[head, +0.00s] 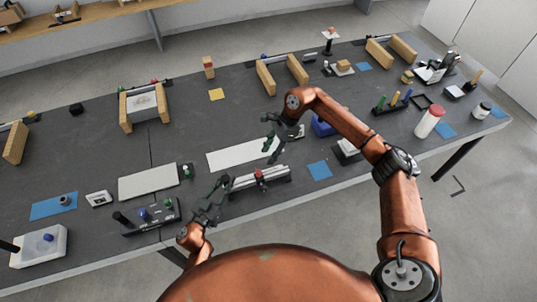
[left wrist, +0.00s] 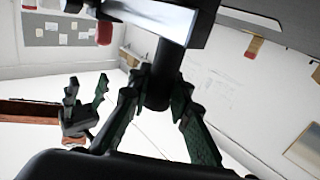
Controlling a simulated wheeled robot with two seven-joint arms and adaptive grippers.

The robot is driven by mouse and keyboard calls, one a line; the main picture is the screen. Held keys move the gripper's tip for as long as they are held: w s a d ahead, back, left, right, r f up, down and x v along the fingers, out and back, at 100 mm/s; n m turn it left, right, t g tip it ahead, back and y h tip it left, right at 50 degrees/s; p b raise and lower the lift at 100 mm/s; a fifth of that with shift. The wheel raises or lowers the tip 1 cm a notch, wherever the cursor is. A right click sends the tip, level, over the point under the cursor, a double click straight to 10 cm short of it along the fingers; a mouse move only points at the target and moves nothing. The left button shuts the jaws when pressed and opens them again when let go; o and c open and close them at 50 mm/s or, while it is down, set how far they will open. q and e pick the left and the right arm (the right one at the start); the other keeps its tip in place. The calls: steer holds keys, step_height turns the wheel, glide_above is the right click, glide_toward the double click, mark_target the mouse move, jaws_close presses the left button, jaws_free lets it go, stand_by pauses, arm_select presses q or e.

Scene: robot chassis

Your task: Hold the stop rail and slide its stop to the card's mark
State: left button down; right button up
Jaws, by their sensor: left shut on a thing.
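The stop rail (head: 275,182) is a pale metal bar with dark parts, near the table's front edge in the head view. Its red stop (head: 259,175) sits around the middle of the rail. My left gripper (head: 219,190) is at the rail's left end. In the left wrist view its fingers (left wrist: 160,95) are closed around a dark post (left wrist: 158,75) under the metal rail (left wrist: 158,18). My right gripper (head: 270,137) is behind the rail, apart from it, with its fingers spread and empty; it also shows in the left wrist view (left wrist: 85,92). I cannot make out the card's mark.
A white sheet (head: 230,156) lies behind the rail. A grey panel (head: 149,181) and a dark block with knobs (head: 152,218) stand to the left. A blue square (head: 319,170) lies to the right. Dark tabletop is bare between these.

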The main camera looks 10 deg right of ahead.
arm_select(q)
steer(key=c, duration=1.7)
jaws_free()
steer(key=shift+o, duration=0.2)
steer(key=o, duration=0.6)
steer(key=shift+p+v, duration=0.55)
steer(key=shift+v, duration=0.65)
steer(key=shift+p+v, duration=1.4)
steer(key=shift+v, duration=2.4)
